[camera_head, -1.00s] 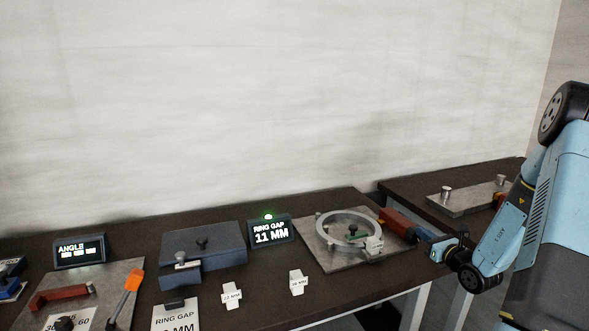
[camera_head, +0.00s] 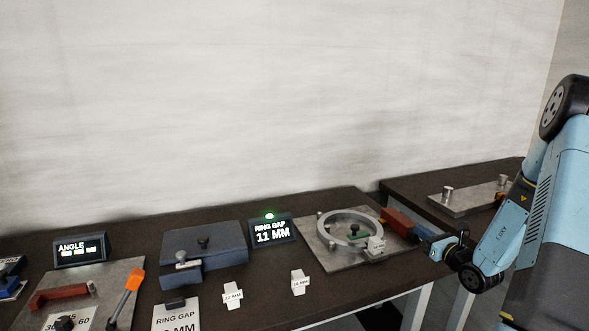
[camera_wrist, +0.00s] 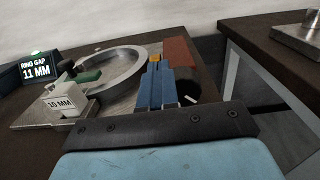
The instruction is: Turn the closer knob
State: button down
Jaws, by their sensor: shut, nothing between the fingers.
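The closer looks like a red-brown block (camera_head: 400,222) at the right edge of the ring plate. In the wrist view the red-brown block (camera_wrist: 179,52) has a dark round knob (camera_wrist: 186,86) on its near end, with a small white mark. My gripper (camera_wrist: 155,62) has its blue fingers shut together with nothing between them. The fingers lie just left of the knob in that view and cover part of it. I cannot tell whether they touch it. In the head view my gripper (camera_head: 432,240) is at the closer's right end, its fingertips hard to make out.
A metal ring (camera_head: 350,230) lies on the plate, with a white 10 MM block (camera_wrist: 62,103) at its edge. The display (camera_head: 272,232) reads RING GAP 11 MM under a green light. Two white tags stand on the bench. A second table (camera_head: 405,190) is to the right, across a gap.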

jog(key=v, duration=0.5)
jog(key=shift+w+d+f, duration=0.1)
jog(key=shift+w+d, duration=0.05)
jog(key=shift+d, duration=0.1)
